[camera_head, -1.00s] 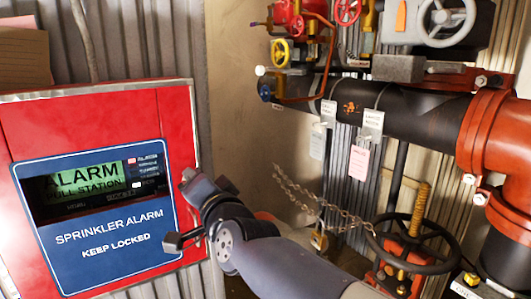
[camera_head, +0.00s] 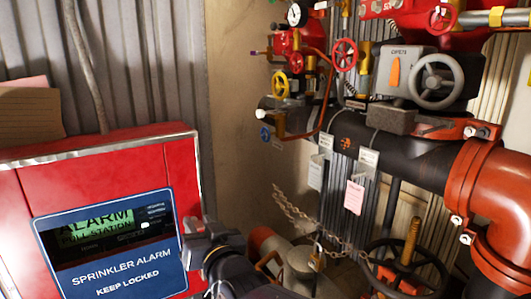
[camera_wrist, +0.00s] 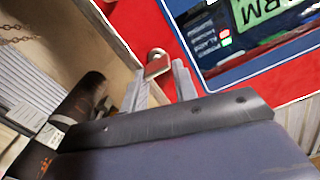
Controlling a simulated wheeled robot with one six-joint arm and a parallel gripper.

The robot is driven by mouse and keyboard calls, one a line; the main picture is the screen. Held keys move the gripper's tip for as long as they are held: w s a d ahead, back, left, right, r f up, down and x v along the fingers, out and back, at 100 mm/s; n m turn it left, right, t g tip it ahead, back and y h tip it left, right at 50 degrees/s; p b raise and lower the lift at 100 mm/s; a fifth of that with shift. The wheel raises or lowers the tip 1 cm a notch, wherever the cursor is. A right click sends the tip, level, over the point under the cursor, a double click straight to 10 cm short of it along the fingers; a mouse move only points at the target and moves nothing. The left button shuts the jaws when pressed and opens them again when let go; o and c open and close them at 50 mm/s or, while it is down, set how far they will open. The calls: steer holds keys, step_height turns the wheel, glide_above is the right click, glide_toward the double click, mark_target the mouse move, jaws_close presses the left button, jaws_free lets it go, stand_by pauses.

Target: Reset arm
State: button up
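My arm comes up from the bottom edge of the head view. My gripper (camera_head: 197,240) is in front of the lower right edge of the red sprinkler alarm panel (camera_head: 110,160). The wrist view shows its two grey fingers (camera_wrist: 160,85) apart, with nothing held between them. A small red piece with a round metal end (camera_wrist: 157,62) shows beyond the fingers; whether they touch it cannot be told. The panel's blue plate (camera_head: 115,262) has a green display reading ALARM (camera_head: 105,222) and the words SPRINKLER ALARM, KEEP LOCKED.
Black pipework (camera_head: 415,140) with red couplings (camera_head: 500,185) fills the right side. A grey handwheel (camera_head: 438,82), small red and yellow valves, hanging tags (camera_head: 354,196) and a chain (camera_head: 300,215) are there. A dark handwheel (camera_head: 405,265) stands low right. The beige wall (camera_head: 238,120) between is bare.

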steer(key=shift+a+r+n+p, duration=0.15)
steer(key=shift+n+p, duration=1.05)
steer(key=shift+p, duration=0.5)
